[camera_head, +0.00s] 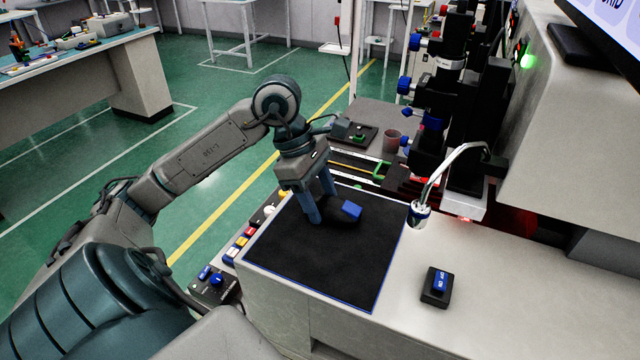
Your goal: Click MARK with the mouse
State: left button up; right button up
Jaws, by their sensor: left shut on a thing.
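A dark mouse (334,216) with a blue block-like part (351,210) sits on the black mat (320,265), in the mat's upper middle. My left gripper (321,202) points down over the mat and is shut on the mouse, which its fingers partly hide. A monitor screen (622,22) is cut off by the top right corner; only a scrap of lettering shows, and no MARK button can be read. My right gripper is not in view.
A small black box with a blue switch (437,284) stands right of the mat. A bent lamp-like metal tube (447,168) and a black optical stage (448,90) rise behind. Coloured buttons (244,240) line the left edge. The mat's front is clear.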

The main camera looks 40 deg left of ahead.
aim_at(329, 255)
pick_arm(q)
jog(key=shift+s+d, duration=3.35)
jog(key=shift+s, duration=0.1)
jog(key=o, duration=1.2)
jog(key=shift+c, duration=0.2)
